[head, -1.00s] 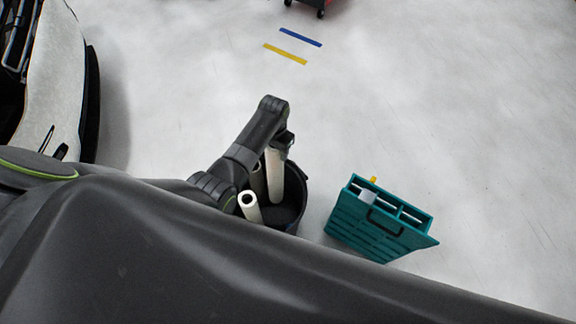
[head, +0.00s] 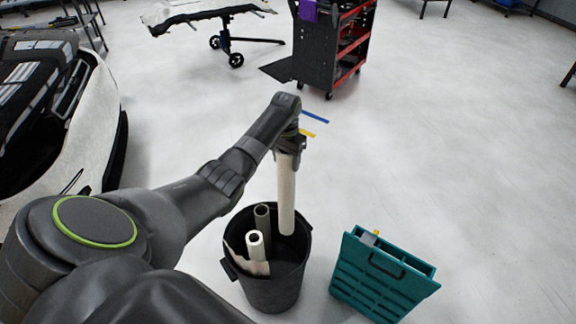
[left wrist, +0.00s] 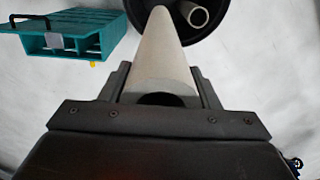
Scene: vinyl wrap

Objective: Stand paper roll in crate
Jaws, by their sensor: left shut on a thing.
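My left gripper (head: 291,146) is shut on the upper end of a long pale paper roll (head: 286,195). The roll hangs nearly upright, and its lower end shows against the inside of the black bin (head: 272,292), near the far rim; I cannot tell how deep it is. The roll also fills the middle of the left wrist view (left wrist: 163,58), between the fingers. The teal crate (head: 378,280), with a handle and open slots on top, stands on the floor right of the bin. It shows at upper left in the left wrist view (left wrist: 72,36). My right gripper is not in view.
A white roll (head: 256,252) and a grey-brown tube (head: 262,218) stand leaning in the bin. A car body (head: 70,140) is at the left, and a dark tool cart (head: 325,45) stands at the back. The floor right of the crate is clear.

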